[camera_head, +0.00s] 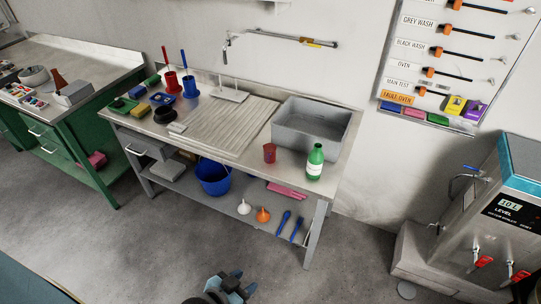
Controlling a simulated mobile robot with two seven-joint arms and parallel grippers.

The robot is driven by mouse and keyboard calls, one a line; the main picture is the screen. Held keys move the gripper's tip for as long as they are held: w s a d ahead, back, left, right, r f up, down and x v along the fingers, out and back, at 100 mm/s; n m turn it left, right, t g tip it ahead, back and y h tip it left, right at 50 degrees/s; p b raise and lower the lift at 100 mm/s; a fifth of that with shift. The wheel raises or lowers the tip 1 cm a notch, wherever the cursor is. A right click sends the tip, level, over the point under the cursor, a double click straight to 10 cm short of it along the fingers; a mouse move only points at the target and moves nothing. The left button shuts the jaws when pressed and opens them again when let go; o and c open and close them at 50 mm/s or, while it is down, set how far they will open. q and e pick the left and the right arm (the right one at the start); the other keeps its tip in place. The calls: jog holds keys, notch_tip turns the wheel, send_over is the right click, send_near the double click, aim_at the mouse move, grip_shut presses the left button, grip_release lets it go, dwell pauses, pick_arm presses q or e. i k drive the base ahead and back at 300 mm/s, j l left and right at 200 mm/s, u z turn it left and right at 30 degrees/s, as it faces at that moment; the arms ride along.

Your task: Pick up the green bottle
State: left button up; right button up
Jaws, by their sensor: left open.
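The green bottle (315,161) stands upright near the right front corner of the grey workbench (345,165). My left gripper (245,281) is open at the bottom edge of the picture, low over the floor in front of the bench. It is well below and to the left of the bottle, and nothing shows between its fingers. My right gripper is not in view.
A grey basin (309,129) stands behind the bottle. A ribbed draining board (225,126) lies left of it. The lower shelf holds a blue bucket (213,180), funnels and blue tools. A boiler (490,215) stands at right. The floor before the bench is clear.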

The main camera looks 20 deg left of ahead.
aim_at(316, 158)
jog(key=i+j+z, duration=0.35)
jog(key=i+j, duration=0.15)
jog(key=j, duration=0.2)
jog(key=i+j+z, duration=0.2)
jog(key=j, duration=0.2)
